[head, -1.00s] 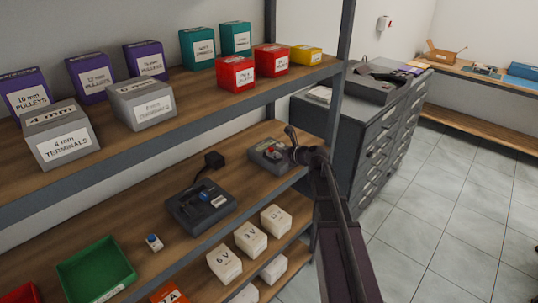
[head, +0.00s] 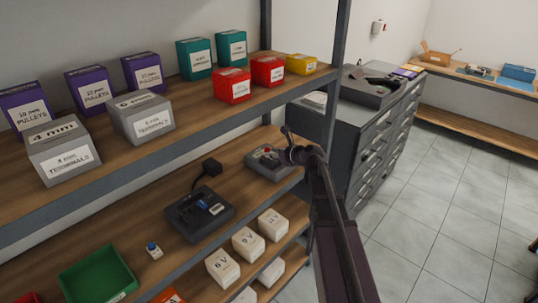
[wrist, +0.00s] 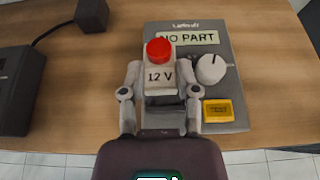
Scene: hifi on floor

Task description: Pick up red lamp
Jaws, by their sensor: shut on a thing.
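The red lamp (wrist: 159,50) is a red dome on a pale block labelled "12 V". In the wrist view it stands upright between the fingers of my gripper (wrist: 160,82), which is shut on its block. The lamp is over the left part of a grey tester (wrist: 222,132) with a "NO PART" display, a white knob and a yellow button. I cannot tell whether it touches the tester. In the head view my gripper (head: 286,146) is at the right end of the middle shelf, and the lamp shows as a small red spot (head: 268,149).
A dark device (head: 200,213) with a black adapter (head: 211,167) sits left of the tester. The upper shelf (head: 190,100) with labelled boxes is above. A metal shelf post (head: 338,100) is close to my arm. A grey drawer cabinet (head: 375,150) stands behind on the right.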

